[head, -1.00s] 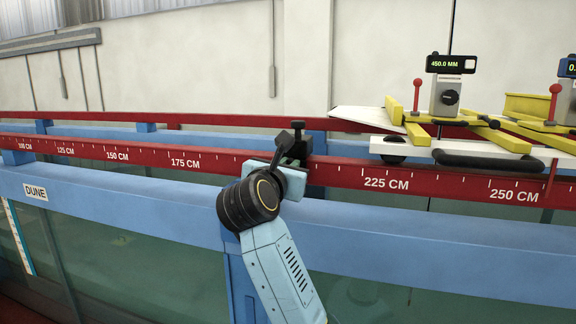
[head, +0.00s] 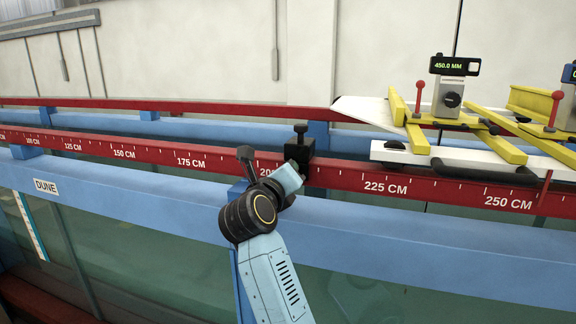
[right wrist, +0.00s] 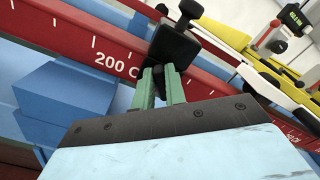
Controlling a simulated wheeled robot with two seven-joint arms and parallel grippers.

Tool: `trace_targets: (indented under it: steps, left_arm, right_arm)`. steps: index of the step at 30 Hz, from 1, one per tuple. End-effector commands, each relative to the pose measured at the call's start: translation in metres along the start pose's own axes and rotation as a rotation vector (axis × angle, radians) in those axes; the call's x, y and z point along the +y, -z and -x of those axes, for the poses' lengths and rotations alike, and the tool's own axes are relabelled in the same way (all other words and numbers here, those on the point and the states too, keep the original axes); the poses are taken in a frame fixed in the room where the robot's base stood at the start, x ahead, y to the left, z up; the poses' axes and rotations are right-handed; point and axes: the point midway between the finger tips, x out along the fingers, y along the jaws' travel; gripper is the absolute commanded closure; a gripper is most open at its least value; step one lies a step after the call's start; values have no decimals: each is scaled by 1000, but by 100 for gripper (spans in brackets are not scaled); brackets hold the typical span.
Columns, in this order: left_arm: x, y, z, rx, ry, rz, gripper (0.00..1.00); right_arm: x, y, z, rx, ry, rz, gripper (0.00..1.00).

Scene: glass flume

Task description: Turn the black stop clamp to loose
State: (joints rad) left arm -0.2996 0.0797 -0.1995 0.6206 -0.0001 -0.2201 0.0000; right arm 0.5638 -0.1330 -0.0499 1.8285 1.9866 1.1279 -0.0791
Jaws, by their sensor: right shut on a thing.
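The black stop clamp (head: 301,146) sits on the red scale rail (head: 345,177), between the 200 and 225 cm marks, with a small black knob on its top. It also shows in the right wrist view (right wrist: 172,46), with its top knob (right wrist: 190,11) at the upper edge. My right gripper (head: 296,172) reaches the front of the clamp from below. Its green fingers (right wrist: 160,82) are shut on the lower front part of the clamp; the part between the fingertips is mostly hidden. My left gripper is not in view.
A white instrument carriage (head: 470,158) with yellow bars, red-knobbed pins and a 450.0 MM display (head: 455,66) stands on the rails right of the clamp. A blue beam (head: 420,235) runs in front, above the glass flume wall. The rail left of the clamp is clear.

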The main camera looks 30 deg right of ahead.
Motion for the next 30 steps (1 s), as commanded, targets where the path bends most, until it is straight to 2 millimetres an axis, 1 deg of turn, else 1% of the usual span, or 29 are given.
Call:
trace_targets:
  steps: [6, 15, 21, 30]
  left_arm:
    - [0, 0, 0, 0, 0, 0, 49]
    - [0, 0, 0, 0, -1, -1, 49]
    - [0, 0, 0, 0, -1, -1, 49]
    - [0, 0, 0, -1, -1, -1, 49]
  right_arm:
    - [3, 1, 0, 0, -1, 188, 100]
    - [5, 1, 0, -2, -1, 378, 100]
    - [6, 1, 0, -2, -1, 445, 100]
    - [6, 1, 0, -1, -1, 473, 100]
